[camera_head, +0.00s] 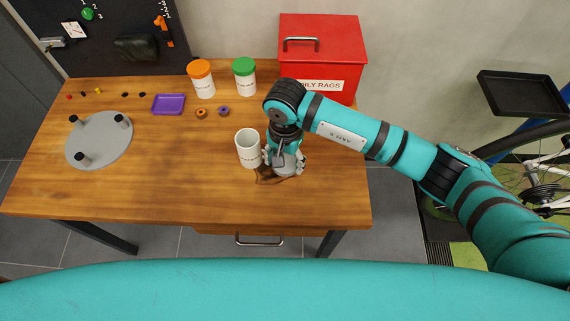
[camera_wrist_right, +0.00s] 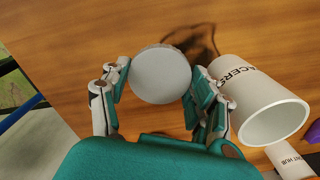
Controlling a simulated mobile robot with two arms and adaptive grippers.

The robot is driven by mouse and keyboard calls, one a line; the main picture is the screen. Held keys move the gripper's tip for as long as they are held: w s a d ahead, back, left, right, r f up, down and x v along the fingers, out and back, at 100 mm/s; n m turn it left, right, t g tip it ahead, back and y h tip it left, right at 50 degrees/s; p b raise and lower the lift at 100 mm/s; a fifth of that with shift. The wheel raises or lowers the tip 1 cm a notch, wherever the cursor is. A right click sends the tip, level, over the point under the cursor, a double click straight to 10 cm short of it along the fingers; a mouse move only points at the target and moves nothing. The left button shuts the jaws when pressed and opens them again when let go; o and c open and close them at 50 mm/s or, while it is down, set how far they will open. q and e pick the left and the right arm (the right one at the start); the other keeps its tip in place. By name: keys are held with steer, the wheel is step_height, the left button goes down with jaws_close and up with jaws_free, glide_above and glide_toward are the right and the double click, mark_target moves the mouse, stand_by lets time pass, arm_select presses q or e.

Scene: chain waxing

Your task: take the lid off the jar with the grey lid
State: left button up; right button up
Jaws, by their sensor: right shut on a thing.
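A white jar (camera_head: 248,148) stands upright and open on the wooden table, with no lid on it. Its open mouth and lettered side also show in the right wrist view (camera_wrist_right: 258,100). My right gripper (camera_head: 285,162) is just to the right of this jar in the head view. It is shut on the round grey lid (camera_wrist_right: 160,75), which sits between its two fingers in the wrist view. In the head view the lid (camera_head: 287,170) is partly hidden by the gripper. The lid's exact height over the table is hard to tell. My left gripper is not in view.
Jars with an orange lid (camera_head: 200,66) and a green lid (camera_head: 244,64) stand behind, beside a red box (camera_head: 336,55). Two small rings, a purple tray (camera_head: 169,104) and a grey disc with black posts (camera_head: 100,140) lie to the left. The table's front middle (camera_head: 170,185) is clear.

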mark_target(285, 168)
steer(key=f, duration=0.3)
steer(key=shift+s+f, duration=0.15)
steer(key=shift+s, duration=0.05)
steer(key=shift+f, duration=0.2)
steer(key=o, duration=1.3)
steer(key=shift+r, duration=0.1)
steer(key=shift+r, duration=0.1)
